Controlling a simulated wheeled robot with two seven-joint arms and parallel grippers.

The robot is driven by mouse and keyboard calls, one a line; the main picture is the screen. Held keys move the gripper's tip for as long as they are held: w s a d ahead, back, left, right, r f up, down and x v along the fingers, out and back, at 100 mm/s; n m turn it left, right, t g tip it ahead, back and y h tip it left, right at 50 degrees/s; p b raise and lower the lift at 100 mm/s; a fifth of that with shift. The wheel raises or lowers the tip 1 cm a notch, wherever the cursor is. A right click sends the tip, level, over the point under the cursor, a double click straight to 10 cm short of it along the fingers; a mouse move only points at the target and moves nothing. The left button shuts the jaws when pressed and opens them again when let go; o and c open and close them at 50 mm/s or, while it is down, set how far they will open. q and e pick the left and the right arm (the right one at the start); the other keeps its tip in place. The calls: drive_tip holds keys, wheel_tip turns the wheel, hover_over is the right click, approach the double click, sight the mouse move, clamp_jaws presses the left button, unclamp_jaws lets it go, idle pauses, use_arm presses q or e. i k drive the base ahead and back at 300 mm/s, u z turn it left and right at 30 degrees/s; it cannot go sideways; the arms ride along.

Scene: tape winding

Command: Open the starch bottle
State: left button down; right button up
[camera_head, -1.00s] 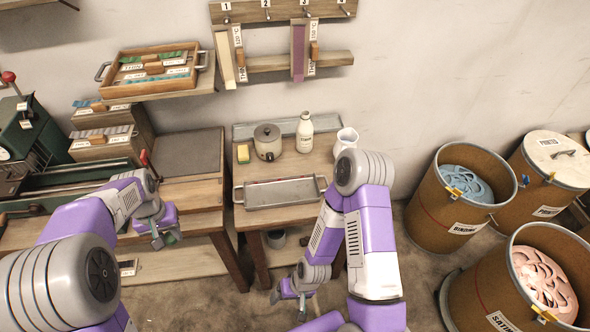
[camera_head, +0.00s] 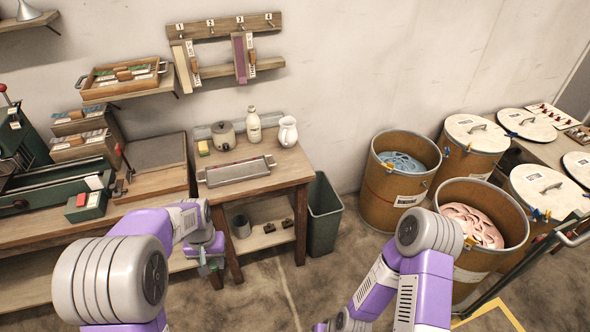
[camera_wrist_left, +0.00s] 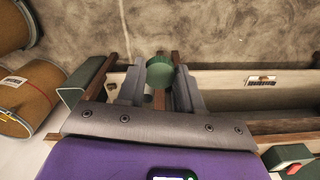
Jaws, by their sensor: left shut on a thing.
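The starch bottle, a white bottle (camera_head: 254,128) with a narrow neck, stands upright at the back of the small wooden table (camera_head: 288,166). Its label is too small to read, and I cannot tell its cap clearly. My left gripper (camera_head: 209,268) hangs low in front of the table's left side, well away from the bottle. It is shut on a small green round object (camera_wrist_left: 160,72), seen between the fingers in the left wrist view. My right arm comes in at the lower right; its fingers are cut off by the bottom edge.
A lidded pot (camera_head: 223,136), a white jug (camera_head: 288,131), a yellow sponge (camera_head: 204,148) and a metal tray (camera_head: 237,171) share the table. A dark bin (camera_head: 324,215) stands right of it. Large drums (camera_head: 398,205) stand further right. Open floor lies between.

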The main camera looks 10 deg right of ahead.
sight(253, 122)
drive_tip(key=z, duration=1)
drive_tip(key=i, duration=1.35)
drive_tip(key=u, duration=1.05)
drive_tip(key=i, duration=0.5)
drive_tip(key=u, duration=0.4)
